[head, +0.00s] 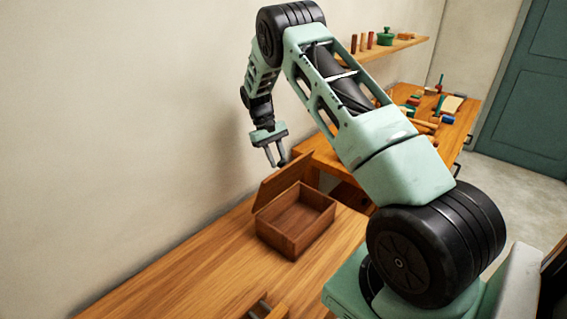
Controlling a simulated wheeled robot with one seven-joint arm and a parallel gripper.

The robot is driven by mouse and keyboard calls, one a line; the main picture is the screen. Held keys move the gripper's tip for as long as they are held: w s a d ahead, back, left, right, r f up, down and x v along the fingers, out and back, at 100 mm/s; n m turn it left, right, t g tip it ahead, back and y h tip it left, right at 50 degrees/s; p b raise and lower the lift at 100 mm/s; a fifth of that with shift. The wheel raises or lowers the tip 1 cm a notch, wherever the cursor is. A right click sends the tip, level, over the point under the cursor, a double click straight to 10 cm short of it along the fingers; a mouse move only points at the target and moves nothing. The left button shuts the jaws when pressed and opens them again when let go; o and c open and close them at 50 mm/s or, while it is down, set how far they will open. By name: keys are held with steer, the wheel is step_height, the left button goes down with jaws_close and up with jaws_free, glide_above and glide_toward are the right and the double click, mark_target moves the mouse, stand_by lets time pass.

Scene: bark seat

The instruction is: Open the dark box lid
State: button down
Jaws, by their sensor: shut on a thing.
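The dark brown wooden box (290,243) stands on the wooden bench against the wall, and its open inside shows empty. Its lid (275,190) is raised, standing up along the box's back side. My gripper (277,164) is at the top edge of the lid, pointing down, shut on the lid. The far side of the lid and the exact contact of the fingertips are too small to see clearly.
The bench top (190,270) left of the box is clear. Farther back, another bench holds tools and blocks (440,108), below a shelf (400,45) with a green pot (385,36).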

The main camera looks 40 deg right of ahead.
steer(key=shift+w+a+f, duration=0.4)
steer(key=shift+w+a, duration=0.05)
steer(key=shift+w, duration=0.2)
steer(key=c, duration=1.9)
jaws_free()
steer(key=shift+w, duration=0.2)
steer(key=o, duration=0.6)
steer(key=shift+s+a+r, duration=0.1)
steer(key=shift+s+r, duration=0.05)
steer(key=shift+s, duration=0.05)
steer(key=shift+c, duration=0.2)
steer(key=shift+o, duration=1)
steer(key=shift+d+r, duration=0.1)
steer(key=shift+d, duration=0.1)
steer(key=b+v, duration=0.2)
steer(key=v, duration=0.5)
steer(key=shift+r, duration=0.2)
steer(key=shift+w+a, duration=0.1)
